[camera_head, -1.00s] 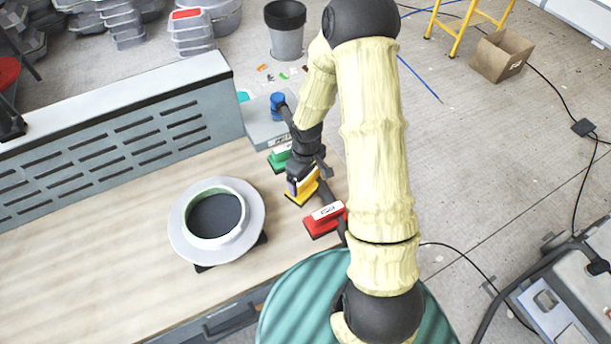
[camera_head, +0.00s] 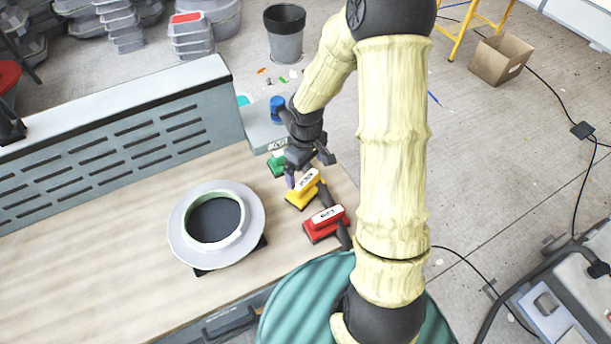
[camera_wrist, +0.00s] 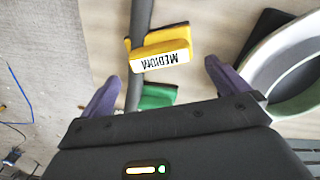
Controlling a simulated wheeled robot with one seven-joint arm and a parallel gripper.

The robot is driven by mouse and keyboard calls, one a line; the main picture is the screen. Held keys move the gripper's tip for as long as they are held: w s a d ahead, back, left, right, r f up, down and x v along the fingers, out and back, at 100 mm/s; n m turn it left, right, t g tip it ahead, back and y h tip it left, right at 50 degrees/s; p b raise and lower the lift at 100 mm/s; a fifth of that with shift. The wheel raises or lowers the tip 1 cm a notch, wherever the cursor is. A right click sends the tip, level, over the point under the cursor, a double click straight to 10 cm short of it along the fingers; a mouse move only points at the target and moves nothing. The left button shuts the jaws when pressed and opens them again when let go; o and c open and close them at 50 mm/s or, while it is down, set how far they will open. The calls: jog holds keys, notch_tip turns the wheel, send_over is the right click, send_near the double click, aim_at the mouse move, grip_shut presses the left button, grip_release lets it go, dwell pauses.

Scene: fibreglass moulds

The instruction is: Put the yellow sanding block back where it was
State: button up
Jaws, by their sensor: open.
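The yellow sanding block (camera_head: 303,191) rests on the workbench between a green block and a red block, touching or close to a dark bar. In the wrist view the yellow block (camera_wrist: 160,50) shows a white label reading MEDIUM, ahead of the fingertips. My gripper (camera_head: 306,169) is open and empty, just behind and above the yellow block in the head view. In the wrist view my gripper's purple fingers (camera_wrist: 160,80) stand wide apart, with nothing between their tips but the view of the bench, bar and blocks.
The green block (camera_head: 275,163) and red block (camera_head: 325,223) stand on either side along the dark bar (camera_wrist: 139,30). A round flanged mould (camera_head: 252,232) lies to the left on the bench. A slotted grey panel (camera_head: 110,140) runs along the bench's back. Bare wood lies left of the mould.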

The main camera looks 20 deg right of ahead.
aim_at(306, 180)
notch_tip(306, 180, up, 6)
jog(key=shift+f, duration=0.2)
dwell(0.5)
jog(key=s+r+m+t, duration=0.2)
jog(key=s+r+m, duration=0.4)
jog(key=s, duration=0.5)
jog(key=shift+s+r+m+t, duration=0.2)
jog(key=shift+r+m+t, duration=0.1)
jog(key=shift+r+m, duration=0.1)
